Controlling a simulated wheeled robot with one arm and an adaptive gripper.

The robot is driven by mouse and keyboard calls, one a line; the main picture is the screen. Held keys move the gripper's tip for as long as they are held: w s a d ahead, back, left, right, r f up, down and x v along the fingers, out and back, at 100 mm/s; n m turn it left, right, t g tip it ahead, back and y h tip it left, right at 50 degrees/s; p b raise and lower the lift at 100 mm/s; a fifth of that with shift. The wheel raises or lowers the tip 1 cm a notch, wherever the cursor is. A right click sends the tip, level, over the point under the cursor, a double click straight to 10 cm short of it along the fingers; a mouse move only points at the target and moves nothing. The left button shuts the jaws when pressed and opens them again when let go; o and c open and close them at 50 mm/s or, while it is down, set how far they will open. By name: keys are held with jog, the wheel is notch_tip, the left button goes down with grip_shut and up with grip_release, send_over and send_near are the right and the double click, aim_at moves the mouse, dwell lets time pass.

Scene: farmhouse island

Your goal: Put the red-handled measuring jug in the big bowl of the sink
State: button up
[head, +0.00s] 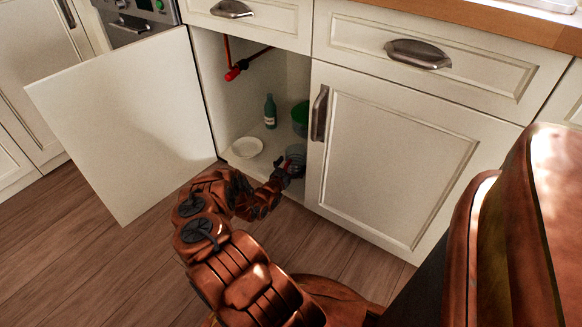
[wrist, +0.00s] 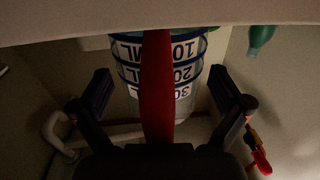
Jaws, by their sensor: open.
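The measuring jug is clear with blue rings and number labels; it stands inside the open lower cabinet in the head view (head: 296,154). In the wrist view the jug (wrist: 188,75) is straight ahead and appears upside down, with its red handle (wrist: 157,95) towards me. My gripper (head: 284,174) reaches into the cabinet opening at the jug. In the wrist view my gripper (wrist: 160,78) is open, with one finger on each side of the handle and visible gaps between. The sink's big bowl cannot be made out; a pale edge shows at the head view's top right corner.
The cabinet door (head: 125,125) stands open at left; a closed door (head: 390,155) bounds the right. Inside are a white dish (head: 247,147), a green bottle (head: 270,112), a green container (head: 300,118) and a red valve (head: 236,72). A wooden worktop (head: 500,18) is above.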

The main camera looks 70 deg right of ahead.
jog(key=c, duration=1.2)
jog(key=shift+r, duration=0.4)
